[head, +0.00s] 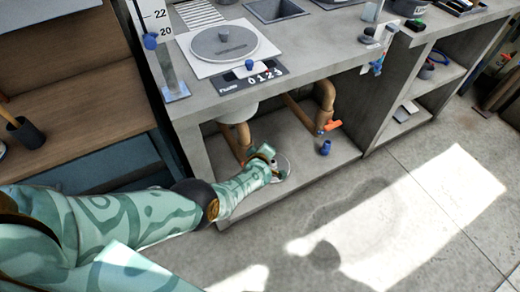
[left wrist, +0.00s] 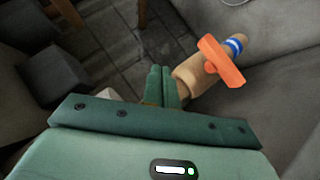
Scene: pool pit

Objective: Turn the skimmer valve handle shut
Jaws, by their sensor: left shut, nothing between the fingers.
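An orange valve handle (head: 332,125) shows in the head view at the lower end of the right tan pipe (head: 325,98), under the grey counter. In the left wrist view an orange handle (left wrist: 221,62) lies slantwise across a tan pipe with a blue band (left wrist: 234,45); I cannot tell for certain that it is the same one. My left gripper (head: 268,153) is beside the left tan pipe (head: 242,135), left of the handle. Its fingers (left wrist: 162,84) are shut and empty, apart from the handle. My right gripper is not in view.
The grey counter (head: 205,98) overhangs the pipes, with a round skimmer lid (head: 222,42) on top. A blue object (head: 325,147) stands on the lower shelf (head: 300,165) below the handle. A round pale object (head: 282,165) is by my left gripper. The floor in front is clear.

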